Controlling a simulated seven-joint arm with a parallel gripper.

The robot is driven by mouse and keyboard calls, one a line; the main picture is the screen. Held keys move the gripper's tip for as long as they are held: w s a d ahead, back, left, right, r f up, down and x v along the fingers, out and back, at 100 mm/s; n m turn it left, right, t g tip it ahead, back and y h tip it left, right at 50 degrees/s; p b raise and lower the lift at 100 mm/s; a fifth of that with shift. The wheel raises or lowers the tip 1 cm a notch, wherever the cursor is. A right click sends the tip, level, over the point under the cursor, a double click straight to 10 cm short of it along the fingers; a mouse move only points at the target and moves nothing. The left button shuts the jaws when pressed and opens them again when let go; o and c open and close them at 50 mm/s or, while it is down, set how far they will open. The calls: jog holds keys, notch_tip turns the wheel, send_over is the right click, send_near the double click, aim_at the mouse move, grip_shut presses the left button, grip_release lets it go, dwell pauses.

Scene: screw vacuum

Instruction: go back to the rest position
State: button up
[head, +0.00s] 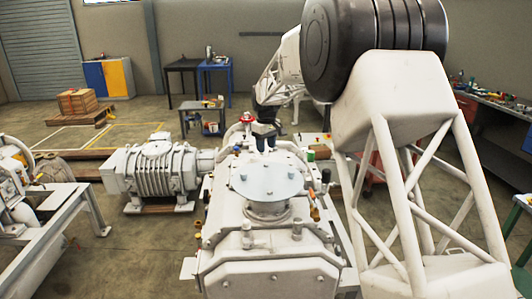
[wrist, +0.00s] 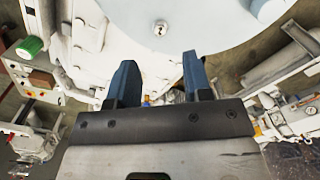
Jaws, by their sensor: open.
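My gripper (head: 265,144) is open and empty in the head view, just behind the round flat plate on top of the white vacuum pump (head: 255,245). In the wrist view my gripper (wrist: 160,82) shows two blue-grey fingers spread apart with nothing between them. The round plate (head: 267,175) is pale, with several small bolts on it. In the wrist view a bolt (wrist: 160,28) shows on the pale plate (wrist: 205,22), beyond the fingertips. My white arm comes in from the right and covers part of the background. I cannot tell the exact gap between fingertips and plate.
A ribbed white motor unit (head: 157,172) stands left of the pump. A white machine on a frame (head: 40,205) is at the far left. A tool bench (head: 490,115) runs along the right. Small valves (head: 314,213) stick up around the plate. The floor at the left is partly clear.

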jog(key=shift+r, duration=0.3)
jog(key=s+d+r+m+t, duration=0.15)
jog(key=s+d+r, duration=0.3)
jog(key=s, duration=1.05)
jog(key=s+d+r+m, duration=0.35)
jog(key=s+r, duration=0.25)
jog(key=s, duration=0.9)
jog(key=s+d+f+m, duration=0.1)
jog(key=s+f, duration=0.1)
jog(key=s, duration=0.8)
jog(key=s+d+f+m, duration=0.1)
jog(key=s+f, duration=0.2)
jog(key=s, duration=0.7)
jog(key=s+d+f+m+t, duration=0.1)
jog(key=s+d+f, duration=0.1)
jog(key=s, duration=0.8)
jog(key=shift+s+f, duration=0.15)
jog(key=shift+f, duration=0.1)
jog(key=shift+c, duration=0.4)
